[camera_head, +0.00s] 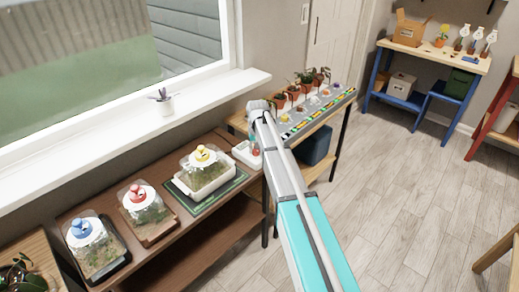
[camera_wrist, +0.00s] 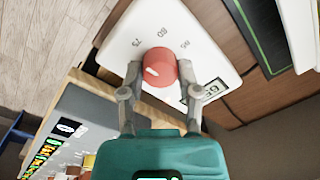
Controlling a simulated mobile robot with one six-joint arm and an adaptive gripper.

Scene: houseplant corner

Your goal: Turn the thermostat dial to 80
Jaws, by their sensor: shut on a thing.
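The thermostat (camera_wrist: 120,45) is a white box with a round red dial (camera_wrist: 160,67) on its face. It also shows in the head view (camera_head: 243,152) at the right end of the brown bench, partly hidden by my arm. The dial has a white pointer mark facing the lower left of the wrist view. The numbers 75, 80 and what looks like 85 are printed beyond the dial. A small display (camera_wrist: 207,91) sits beside it; its digits are hard to read. My gripper (camera_wrist: 161,72) is shut on the dial, one finger on each side.
A green mat (camera_head: 225,185) with a white tray and a yellow-knobbed cloche stands left of the thermostat. Cloches with red (camera_head: 138,194) and blue (camera_head: 83,230) knobs stand farther left. A grey strip (camera_head: 318,112) with small items and potted plants lies to the right. The window sill (camera_head: 120,124) is behind.

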